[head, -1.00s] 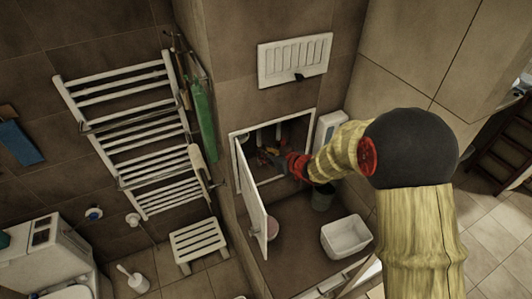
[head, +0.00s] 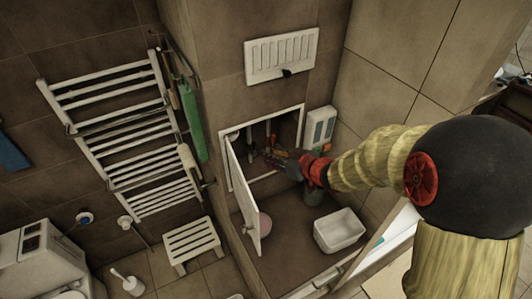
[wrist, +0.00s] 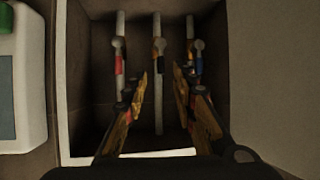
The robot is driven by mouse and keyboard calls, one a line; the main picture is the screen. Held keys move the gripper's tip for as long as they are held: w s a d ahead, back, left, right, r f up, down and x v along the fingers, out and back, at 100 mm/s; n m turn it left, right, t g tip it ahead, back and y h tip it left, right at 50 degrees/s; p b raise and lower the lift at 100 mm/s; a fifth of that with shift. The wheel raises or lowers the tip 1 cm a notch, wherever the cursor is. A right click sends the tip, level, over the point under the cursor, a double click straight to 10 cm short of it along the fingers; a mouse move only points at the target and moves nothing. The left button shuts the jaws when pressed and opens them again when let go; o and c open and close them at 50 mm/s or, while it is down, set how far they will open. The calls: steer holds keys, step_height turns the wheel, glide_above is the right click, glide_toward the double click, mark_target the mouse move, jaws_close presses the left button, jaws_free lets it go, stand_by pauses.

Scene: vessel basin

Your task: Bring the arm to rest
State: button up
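My gripper (head: 281,158) is at the mouth of an open wall cabinet (head: 302,108). In the wrist view my gripper (wrist: 166,85) has its two yellow-and-black fingers apart, with nothing between them. My arm (head: 380,155) reaches in from the right, stretched out. The white cabinet door (head: 243,195) stands open on the left side of the opening.
A towel rail (head: 125,130) and a white stool (head: 192,240) are at the left. A vent panel (head: 281,54) is above.

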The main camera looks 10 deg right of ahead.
steer(key=shift+s+d+r, duration=0.25)
steer(key=shift+s+d, duration=0.05)
steer(key=shift+s, duration=0.1)
steer(key=s+d+f+m+g+h, duration=0.1)
steer(key=s+d+f+g+h, duration=0.1)
steer(key=d+f+h, duration=0.55)
steer(key=s+d+r+m+g+h+b, duration=0.1)
steer(key=s+d+r+m+g+b, duration=0.15)
steer(key=s+d, duration=0.65)
steer(key=s+a+r+m+y+b, duration=0.1)
steer(key=s+b, duration=0.4)
steer(key=s, duration=0.5)
steer(key=s+a+r+m+b, duration=0.2)
steer(key=s+a+b, duration=0.4)
steer(key=s, duration=0.3)
steer(key=shift+s+r+y, duration=0.35)
steer(key=shift+r, duration=0.55)
